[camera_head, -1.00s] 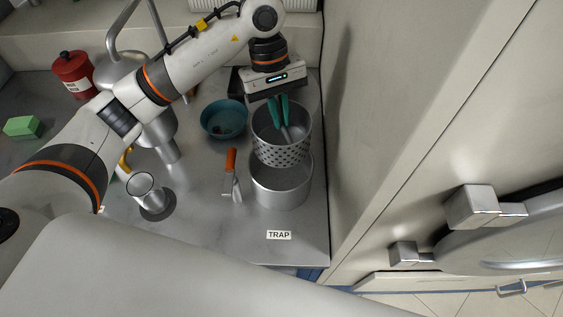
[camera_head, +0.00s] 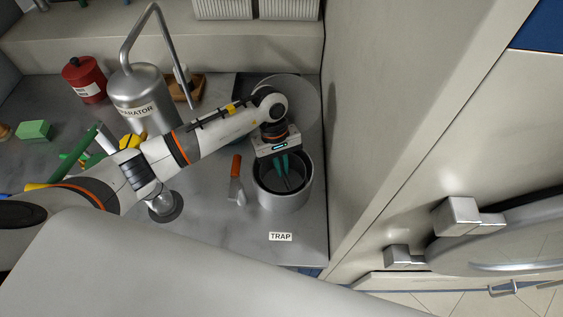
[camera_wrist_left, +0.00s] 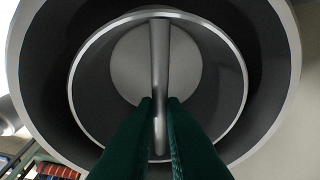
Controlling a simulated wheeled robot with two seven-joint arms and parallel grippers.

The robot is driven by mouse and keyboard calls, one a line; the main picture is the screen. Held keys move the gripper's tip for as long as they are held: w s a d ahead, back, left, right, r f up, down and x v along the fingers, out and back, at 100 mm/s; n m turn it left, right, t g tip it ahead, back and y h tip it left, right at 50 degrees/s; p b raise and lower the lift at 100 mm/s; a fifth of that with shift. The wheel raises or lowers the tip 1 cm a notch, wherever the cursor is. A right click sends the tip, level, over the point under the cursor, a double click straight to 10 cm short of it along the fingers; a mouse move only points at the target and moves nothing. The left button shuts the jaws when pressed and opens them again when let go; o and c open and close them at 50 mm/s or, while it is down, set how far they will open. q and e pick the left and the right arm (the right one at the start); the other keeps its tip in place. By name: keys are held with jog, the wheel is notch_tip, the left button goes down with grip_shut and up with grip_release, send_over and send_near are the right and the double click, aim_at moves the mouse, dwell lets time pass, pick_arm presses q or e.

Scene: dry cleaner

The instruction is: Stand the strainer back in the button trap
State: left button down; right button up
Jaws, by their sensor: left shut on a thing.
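The button trap (camera_head: 285,201) is a grey metal cylinder, open at the top, standing on the counter behind the TRAP label (camera_head: 280,237). The strainer (camera_wrist_left: 228,88) is down inside the trap, its rim below the trap's rim (camera_wrist_left: 286,85) in the left wrist view. My right gripper is not in view.
A scraper with an orange handle (camera_head: 236,166) lies just left of the trap. A separator tank (camera_head: 140,98), a red canister (camera_head: 84,80) and a green block (camera_head: 35,130) stand farther left. A tall pale wall (camera_head: 390,120) rises close to the right.

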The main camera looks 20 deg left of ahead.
pick_arm(q)
jog(key=shift+f, duration=0.1)
jog(key=c, duration=1.9)
grip_release()
jog(key=shift+b, duration=0.3)
jog(key=shift+c, duration=0.2)
jog(key=o, duration=0.4)
jog(key=shift+o, duration=0.2)
jog(key=shift+r+p, duration=0.25)
jog(key=shift+p, duration=0.1)
jog(key=shift+w+a+r+b, duration=0.15)
jog(key=shift+w+r+b, duration=0.05)
jog(key=shift+r+b, duration=0.15)
jog(key=b+v, duration=0.3)
jog(key=v, duration=0.8)
jog(key=shift+s+r, duration=0.1)
